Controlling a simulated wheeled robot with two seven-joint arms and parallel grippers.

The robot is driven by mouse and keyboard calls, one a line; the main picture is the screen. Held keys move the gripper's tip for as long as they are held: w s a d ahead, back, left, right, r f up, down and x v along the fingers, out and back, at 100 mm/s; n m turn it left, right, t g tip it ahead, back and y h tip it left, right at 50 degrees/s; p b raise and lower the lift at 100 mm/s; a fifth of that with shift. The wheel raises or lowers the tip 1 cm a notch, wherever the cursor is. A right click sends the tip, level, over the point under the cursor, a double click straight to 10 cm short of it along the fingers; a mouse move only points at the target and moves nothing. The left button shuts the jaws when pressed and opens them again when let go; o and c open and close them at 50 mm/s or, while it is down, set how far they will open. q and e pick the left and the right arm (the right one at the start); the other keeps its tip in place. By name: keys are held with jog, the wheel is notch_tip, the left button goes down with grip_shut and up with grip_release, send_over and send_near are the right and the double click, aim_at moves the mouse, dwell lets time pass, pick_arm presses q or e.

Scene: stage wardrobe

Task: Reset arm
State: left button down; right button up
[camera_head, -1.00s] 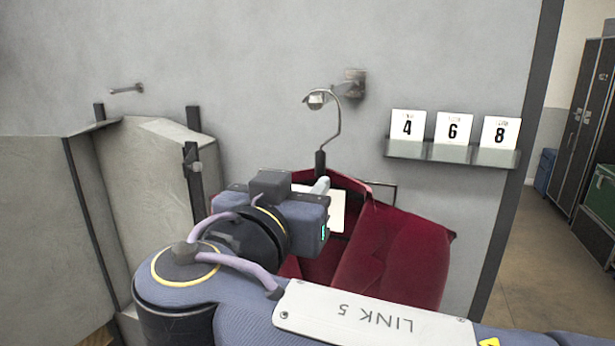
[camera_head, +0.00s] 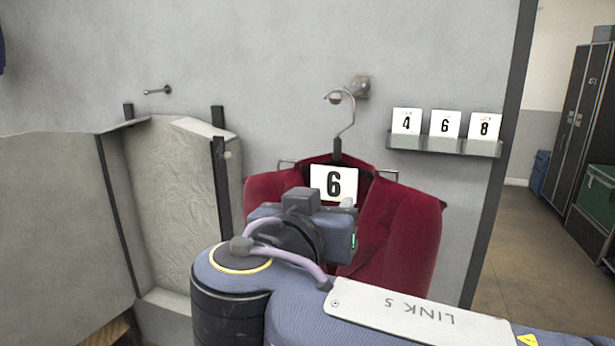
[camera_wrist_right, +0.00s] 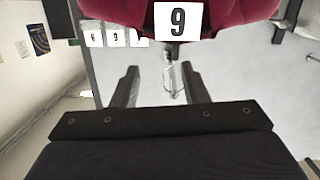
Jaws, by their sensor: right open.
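My right gripper (camera_head: 347,204) is in front of the chest of a dark red jacket (camera_head: 398,225), just below its white card (camera_head: 334,183) numbered 6. Its fingers are mostly hidden there by my wrist. In the right wrist view the gripper (camera_wrist_right: 157,77) is open, with nothing held between its fingers. That view is upside down: the jacket (camera_wrist_right: 235,10) and card (camera_wrist_right: 177,20) are at the top, and the metal hanger (camera_wrist_right: 175,75) appears beyond the fingers. The hanger's hook (camera_head: 349,115) is at the wall peg (camera_head: 359,88). My left gripper is not in view.
A shelf (camera_head: 440,145) with cards 4, 6 and 8 is right of the jacket. An empty peg (camera_head: 158,91) and a grey panelled bin (camera_head: 170,205) are at left. A doorway with dark lockers (camera_head: 575,130) opens at right.

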jog(key=s+d+f+n+g+y, duration=0.25)
jog(key=d+f+g, duration=0.45)
jog(key=d+f, duration=0.95)
jog(key=s+d+f+m+g+y, duration=0.1)
jog(key=s+f+g+y, duration=0.2)
jog(key=s+f+y, duration=0.4)
jog(key=s+f, duration=0.8)
jog(key=s, duration=0.1)
jog(key=shift+s+d, duration=0.3)
jog(key=shift+d, duration=0.05)
jog(key=shift+r, duration=0.1)
jog(key=shift+c, duration=0.4)
